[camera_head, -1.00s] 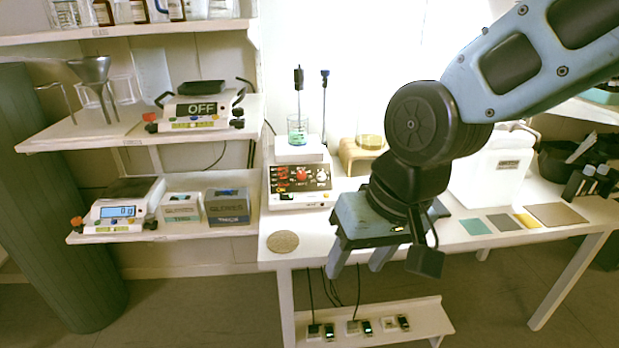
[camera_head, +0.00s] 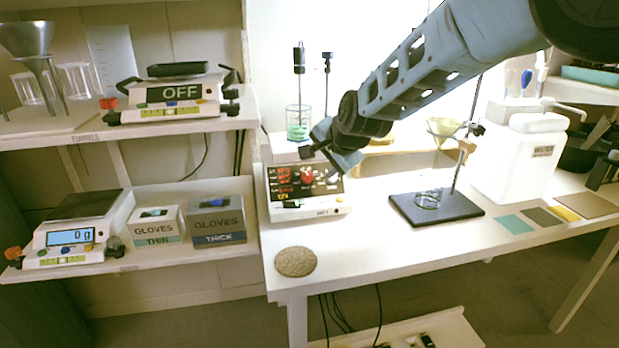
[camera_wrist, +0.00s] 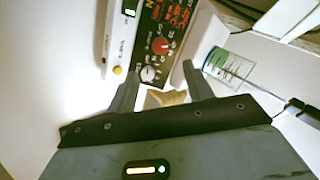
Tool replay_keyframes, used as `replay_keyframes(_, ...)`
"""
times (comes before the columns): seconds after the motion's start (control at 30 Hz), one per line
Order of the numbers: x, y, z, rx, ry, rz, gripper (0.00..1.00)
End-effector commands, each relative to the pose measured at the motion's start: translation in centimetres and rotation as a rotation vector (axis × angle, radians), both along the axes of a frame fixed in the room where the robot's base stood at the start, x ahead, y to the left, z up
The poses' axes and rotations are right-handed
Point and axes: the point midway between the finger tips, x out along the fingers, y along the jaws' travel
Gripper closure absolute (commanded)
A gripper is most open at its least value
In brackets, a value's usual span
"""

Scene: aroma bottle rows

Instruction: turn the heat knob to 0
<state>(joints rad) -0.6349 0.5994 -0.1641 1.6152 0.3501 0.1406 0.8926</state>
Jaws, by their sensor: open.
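The white hotplate (camera_head: 292,212) stands at the left end of the table, its dark control panel (camera_head: 282,190) facing front. A red knob (camera_head: 307,175) is on the panel beside red lit digits; my gripper partly covers the panel's right side. In the wrist view the red knob (camera_wrist: 160,47) and a white knob (camera_wrist: 149,73) both show. The panel lettering is too small to read surely. My gripper (camera_head: 318,165) is open just in front of the panel. In the wrist view its fingertips (camera_wrist: 160,69) are apart, with the white knob between them in the picture; contact cannot be told.
A beaker (camera_head: 298,122) with green liquid stands on the hotplate top, under hanging probes. A round cork mat (camera_head: 296,261) lies at the table's front left. A dark stand base (camera_head: 462,207) with a small beaker is to the right. Shelves with scales stand left.

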Motion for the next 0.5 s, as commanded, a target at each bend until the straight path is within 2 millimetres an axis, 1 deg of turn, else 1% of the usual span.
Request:
replay_keyframes(0.03, 0.8, 0.3, -1.0, -0.001, 0.001, -0.001, 0.49)
replay_keyframes(0.3, 4.3, 2.2, -4.9, -0.002, 0.0, 0.001, 0.49)
replay_keyframes(0.5, 6.3, 3.2, -7.0, -0.001, 0.001, -0.001, 0.49)
